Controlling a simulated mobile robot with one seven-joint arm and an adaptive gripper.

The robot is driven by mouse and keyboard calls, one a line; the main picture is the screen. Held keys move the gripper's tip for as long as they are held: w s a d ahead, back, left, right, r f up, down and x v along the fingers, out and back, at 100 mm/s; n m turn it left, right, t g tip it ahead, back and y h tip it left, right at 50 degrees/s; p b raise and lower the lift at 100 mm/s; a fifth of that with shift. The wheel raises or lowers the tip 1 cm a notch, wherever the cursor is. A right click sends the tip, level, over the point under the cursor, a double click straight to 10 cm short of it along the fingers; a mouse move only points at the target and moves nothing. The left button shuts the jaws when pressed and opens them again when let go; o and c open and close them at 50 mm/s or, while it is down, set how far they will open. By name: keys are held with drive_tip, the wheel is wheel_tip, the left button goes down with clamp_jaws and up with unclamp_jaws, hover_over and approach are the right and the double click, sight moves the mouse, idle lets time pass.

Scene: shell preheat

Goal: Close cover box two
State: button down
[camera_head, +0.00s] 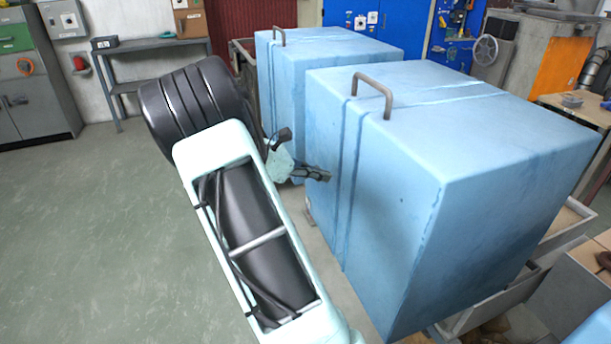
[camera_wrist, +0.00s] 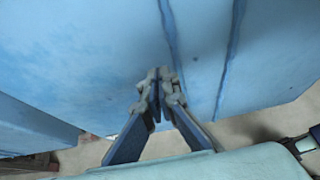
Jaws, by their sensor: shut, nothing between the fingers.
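Two large light blue cover boxes stand side by side in the head view, a nearer one (camera_head: 480,170) and a farther one (camera_head: 335,60). No label shows which is box two. Each has a grey bar handle; the nearer handle (camera_head: 374,88) is on its top left edge. My gripper (camera_head: 328,175) is beside the left face of the nearer box, well below the handle. In the wrist view my gripper (camera_wrist: 160,74) is shut and empty, its fingertips together in front of a blue surface (camera_wrist: 110,45). I cannot tell whether they touch it.
Grey trays or frames (camera_head: 480,315) show under the nearer box. A workbench (camera_head: 590,110) stands at the right. A grey shelf (camera_head: 150,50) and a cabinet (camera_head: 35,80) stand at the back left. The green floor (camera_head: 80,230) at the left is clear.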

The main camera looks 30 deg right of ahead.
drive_tip(key=shift+s+d, duration=0.1)
drive_tip(key=shift+d, duration=0.45)
drive_tip(key=shift+d, duration=0.1)
drive_tip(key=s+d+p, duration=0.3)
drive_tip(key=d, duration=1)
drive_tip(key=s+d+p, duration=0.2)
drive_tip(key=s+d, duration=0.1)
drive_tip(key=d, duration=1.1)
drive_tip(key=s+d+p, duration=0.3)
drive_tip(key=s+d, duration=0.1)
drive_tip(key=d, duration=1)
drive_tip(key=shift+r+p, duration=0.15)
drive_tip(key=shift+p, duration=0.15)
drive_tip(key=shift+d+r, duration=0.1)
drive_tip(key=shift+d, duration=0.05)
